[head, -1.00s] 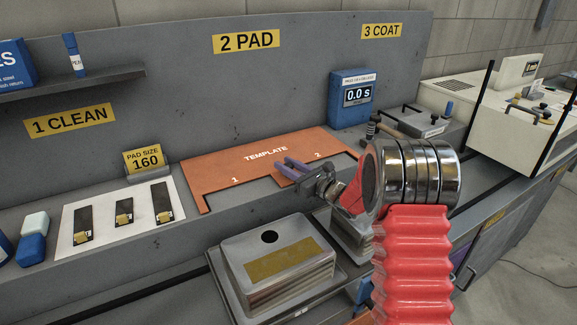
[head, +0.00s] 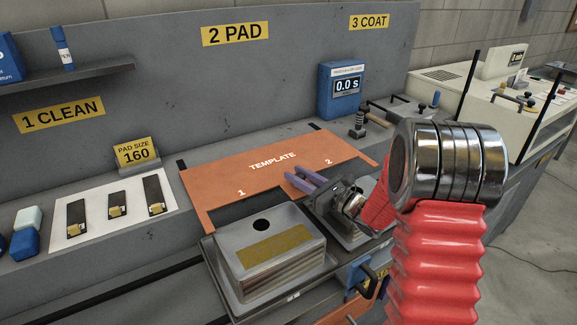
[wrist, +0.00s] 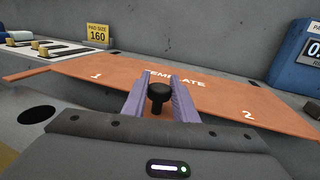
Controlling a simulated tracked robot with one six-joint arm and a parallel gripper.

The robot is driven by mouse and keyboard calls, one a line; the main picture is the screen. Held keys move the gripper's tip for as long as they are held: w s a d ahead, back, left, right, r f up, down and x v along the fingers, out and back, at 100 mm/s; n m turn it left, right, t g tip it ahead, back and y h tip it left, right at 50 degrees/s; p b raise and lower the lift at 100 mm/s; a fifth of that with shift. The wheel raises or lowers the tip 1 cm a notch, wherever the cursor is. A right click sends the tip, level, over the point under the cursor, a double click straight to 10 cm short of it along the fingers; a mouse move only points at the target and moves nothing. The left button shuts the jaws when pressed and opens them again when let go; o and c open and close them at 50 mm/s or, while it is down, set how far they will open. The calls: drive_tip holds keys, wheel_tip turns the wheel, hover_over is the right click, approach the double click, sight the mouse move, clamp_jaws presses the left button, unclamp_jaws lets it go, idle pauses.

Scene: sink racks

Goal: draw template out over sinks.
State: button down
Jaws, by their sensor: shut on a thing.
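The orange template (head: 225,181), marked 1 and 2, lies flat along the bench ledge. Its front part reaches out towards two grey metal sinks. Dark rail ends show behind its back edge. The left sink (head: 270,250) has a round hole and a gold patch on top; the right sink (head: 357,233) is mostly hidden by my gripper. My gripper (head: 303,182) has its purple fingers at the template's front edge, between marks 1 and 2. In the wrist view the fingers close around a black knob (wrist: 160,93) at the front middle of the template (wrist: 225,92).
A white sheet (head: 92,236) with several black pieces lies left of the template. A PAD SIZE 160 sign (head: 136,152) stands behind. The grey wall panel (head: 165,85) bounds the rear.

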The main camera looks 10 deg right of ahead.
drive_tip(key=s+a+v, duration=0.1)
drive_tip(key=v, duration=0.7)
drive_tip(key=shift+a, duration=0.3)
drive_tip(key=shift+f, duration=0.1)
drive_tip(key=c, duration=1.4)
unclamp_jaws()
drive_tip(key=shift+c, duration=0.2)
drive_tip(key=v, duration=1.3)
drive_tip(key=shift+s+d, duration=0.15)
drive_tip(key=shift+s, duration=0.2)
